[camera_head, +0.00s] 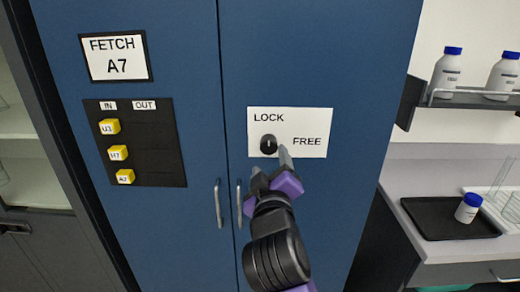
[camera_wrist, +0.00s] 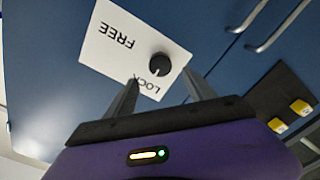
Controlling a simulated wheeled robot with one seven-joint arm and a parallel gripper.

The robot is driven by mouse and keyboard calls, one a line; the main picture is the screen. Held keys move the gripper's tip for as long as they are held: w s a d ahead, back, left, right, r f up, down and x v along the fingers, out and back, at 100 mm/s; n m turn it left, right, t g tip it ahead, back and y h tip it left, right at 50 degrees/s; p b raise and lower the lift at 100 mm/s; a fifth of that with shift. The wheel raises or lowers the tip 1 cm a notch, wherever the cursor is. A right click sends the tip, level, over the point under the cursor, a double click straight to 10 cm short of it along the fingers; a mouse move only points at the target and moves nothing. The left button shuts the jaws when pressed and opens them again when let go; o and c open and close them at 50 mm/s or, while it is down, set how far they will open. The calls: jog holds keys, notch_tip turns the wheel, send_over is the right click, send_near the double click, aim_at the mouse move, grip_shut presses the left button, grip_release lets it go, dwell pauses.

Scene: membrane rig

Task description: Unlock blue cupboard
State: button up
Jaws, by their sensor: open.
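The blue cupboard (camera_head: 200,60) fills the middle of the head view, with two doors and both doors closed. On its right door a white plate (camera_head: 300,120) reads LOCK at upper left and FREE at right. A round black knob (camera_head: 268,144) sits on the plate; its light mark looks upright, toward LOCK. In the wrist view the knob (camera_wrist: 159,65) lies just beyond and between the fingertips. My gripper (camera_head: 271,168) is open and empty, in front of the plate. I cannot tell whether a fingertip touches the knob or plate.
Two vertical door handles (camera_head: 219,204) are below the plate, close to my gripper. On the left door are a FETCH A7 sign (camera_head: 115,56) and a black IN/OUT board (camera_head: 150,150) with yellow tags. A shelf (camera_head: 470,98) with bottles and a counter with a black tray (camera_head: 440,222) stand at right.

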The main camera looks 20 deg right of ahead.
aim_at(269, 148)
jog(key=p+x, duration=0.1)
jog(key=x, duration=0.6)
jog(key=shift+w+d+p, duration=0.1)
jog(key=shift+w+p, duration=0.2)
jog(key=shift+p, duration=0.05)
jog(key=c, duration=1.4)
jog(key=shift+o, duration=0.2)
